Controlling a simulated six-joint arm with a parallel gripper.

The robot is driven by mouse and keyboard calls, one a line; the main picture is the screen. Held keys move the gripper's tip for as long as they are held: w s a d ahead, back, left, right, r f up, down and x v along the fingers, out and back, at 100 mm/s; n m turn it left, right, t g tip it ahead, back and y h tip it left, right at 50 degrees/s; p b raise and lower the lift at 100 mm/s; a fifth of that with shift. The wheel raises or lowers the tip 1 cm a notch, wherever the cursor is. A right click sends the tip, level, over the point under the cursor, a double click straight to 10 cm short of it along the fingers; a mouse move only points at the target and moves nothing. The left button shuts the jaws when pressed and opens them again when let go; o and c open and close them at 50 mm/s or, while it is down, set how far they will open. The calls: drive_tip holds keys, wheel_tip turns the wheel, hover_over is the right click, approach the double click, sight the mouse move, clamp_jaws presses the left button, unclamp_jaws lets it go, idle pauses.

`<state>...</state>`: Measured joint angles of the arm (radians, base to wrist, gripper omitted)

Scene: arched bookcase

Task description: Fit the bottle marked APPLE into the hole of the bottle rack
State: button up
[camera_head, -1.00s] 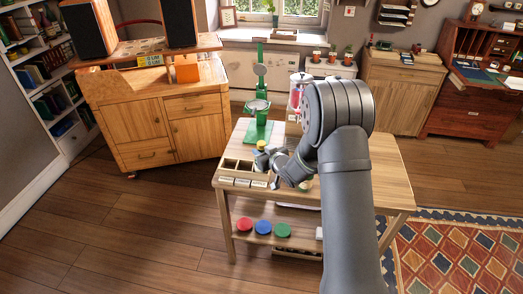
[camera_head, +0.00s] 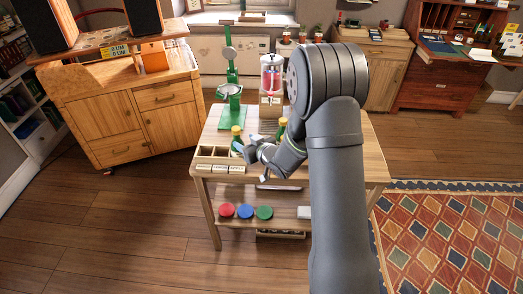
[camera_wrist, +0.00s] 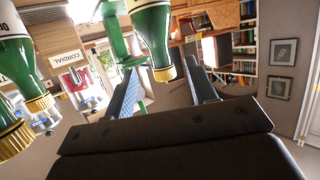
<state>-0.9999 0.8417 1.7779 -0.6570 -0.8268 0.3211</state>
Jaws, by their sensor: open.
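A green bottle with a yellow cap (camera_head: 236,132) stands by the right part of a wooden rack (camera_head: 204,152) with open compartments and small labels along its front. Other green bottles (camera_head: 281,127) stand further right on the table. No APPLE marking is readable on any bottle. My gripper (camera_head: 249,152) is at the rack's right, close to the first bottle, partly hidden by my arm. In the upside-down wrist view, my gripper (camera_wrist: 163,88) is open and empty. A bottle with a yellow cap (camera_wrist: 152,35) shows beyond and between its fingers. More bottles (camera_wrist: 18,60) show at left, labels cut off.
A green stand with a round pan (camera_head: 230,92) and a red drink dispenser (camera_head: 271,75) are at the table's back; a CORDIAL label (camera_wrist: 66,55) shows in the wrist view. Red, blue and green discs (camera_head: 245,211) lie on the lower shelf. The table's right part looks clear.

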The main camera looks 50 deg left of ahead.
sight(236, 128)
drive_tip(key=v, duration=1)
drive_tip(key=shift+d, duration=0.25)
drive_tip(key=shift+r, duration=0.1)
drive_tip(key=x, duration=1.7)
drive_tip(key=shift+a, duration=0.25)
drive_tip(key=shift+d, duration=0.1)
drive_tip(key=v, duration=1.7)
drive_tip(key=x, duration=1.6)
drive_tip(key=shift+a+f, duration=0.25)
drive_tip(key=r, duration=0.4)
drive_tip(key=shift+a+r, duration=0.1)
drive_tip(key=shift+a, duration=0.25)
drive_tip(key=shift+r, duration=0.5)
